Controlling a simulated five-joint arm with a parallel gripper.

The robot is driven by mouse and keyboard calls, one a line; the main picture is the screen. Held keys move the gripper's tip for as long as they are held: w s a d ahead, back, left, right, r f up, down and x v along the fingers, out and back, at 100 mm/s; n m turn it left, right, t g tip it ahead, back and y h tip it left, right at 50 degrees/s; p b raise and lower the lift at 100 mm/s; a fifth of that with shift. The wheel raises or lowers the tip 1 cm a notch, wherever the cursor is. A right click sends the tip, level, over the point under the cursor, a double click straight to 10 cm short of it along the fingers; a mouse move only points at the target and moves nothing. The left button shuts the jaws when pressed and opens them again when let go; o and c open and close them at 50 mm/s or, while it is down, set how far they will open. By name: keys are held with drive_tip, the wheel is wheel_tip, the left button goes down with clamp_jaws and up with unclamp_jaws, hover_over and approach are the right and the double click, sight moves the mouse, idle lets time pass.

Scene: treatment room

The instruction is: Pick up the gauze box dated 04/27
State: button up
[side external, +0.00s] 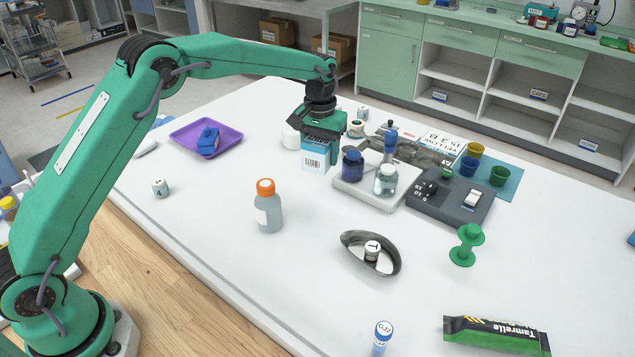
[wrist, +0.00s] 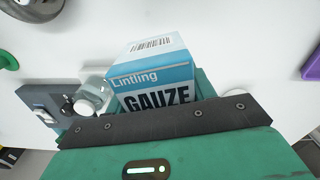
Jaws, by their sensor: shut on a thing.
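A grey tray (side external: 352,194) with a blue jar and clear bottle stands just right of the box. A purple tray (side external: 182,142) lies left. An orange-capped bottle (side external: 267,212) and a steel kidney dish (side external: 352,262) stand nearer. Clear white table lies between them.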

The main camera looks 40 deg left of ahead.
drive_tip(key=shift+s+d+r, duration=0.35)
drive_tip(key=shift+d+r, duration=0.1)
drive_tip(key=shift+d, duration=0.2)
